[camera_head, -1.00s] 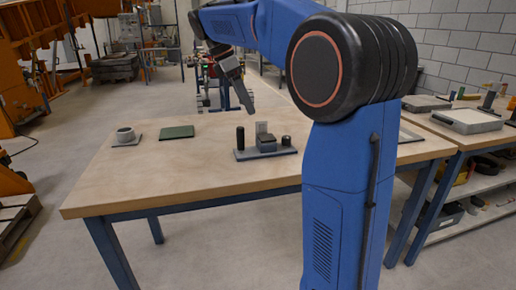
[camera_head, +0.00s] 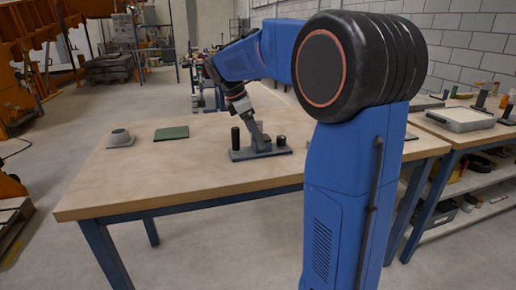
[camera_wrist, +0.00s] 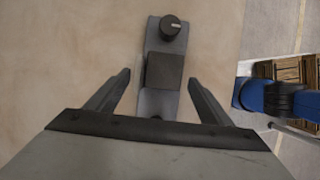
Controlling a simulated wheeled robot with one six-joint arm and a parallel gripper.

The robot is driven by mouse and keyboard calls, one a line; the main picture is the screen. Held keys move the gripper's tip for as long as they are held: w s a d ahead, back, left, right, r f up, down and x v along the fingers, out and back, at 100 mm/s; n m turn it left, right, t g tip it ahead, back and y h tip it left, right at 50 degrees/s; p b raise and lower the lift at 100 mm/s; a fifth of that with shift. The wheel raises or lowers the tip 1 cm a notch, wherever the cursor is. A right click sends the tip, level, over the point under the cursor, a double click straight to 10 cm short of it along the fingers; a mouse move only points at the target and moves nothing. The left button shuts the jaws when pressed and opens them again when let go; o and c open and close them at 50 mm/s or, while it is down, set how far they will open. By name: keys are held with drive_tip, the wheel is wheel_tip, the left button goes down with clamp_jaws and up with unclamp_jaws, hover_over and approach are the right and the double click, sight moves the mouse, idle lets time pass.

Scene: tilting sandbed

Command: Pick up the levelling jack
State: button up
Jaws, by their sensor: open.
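A grey base plate (camera_head: 242,156) lies on the wooden table and carries a black post (camera_head: 235,136), a grey block and a dark knob (camera_head: 281,141). I cannot tell which of these pieces make up the levelling jack. My gripper (camera_head: 257,134) is low over the middle of the plate, pointing down at the block. In the wrist view my gripper (camera_wrist: 158,80) is open, its fingers on either side of the plate (camera_wrist: 152,102). The square block (camera_wrist: 165,70) is between and just beyond the fingertips, and the knob (camera_wrist: 171,27) is farther out. Contact is not clear. The black post is hidden in the wrist view.
The table's front is clear. A second bench at the right holds a tray (camera_head: 459,120) and several small items.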

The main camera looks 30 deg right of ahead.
drive_tip(key=shift+x, duration=1.4)
drive_tip(key=c, duration=1.3)
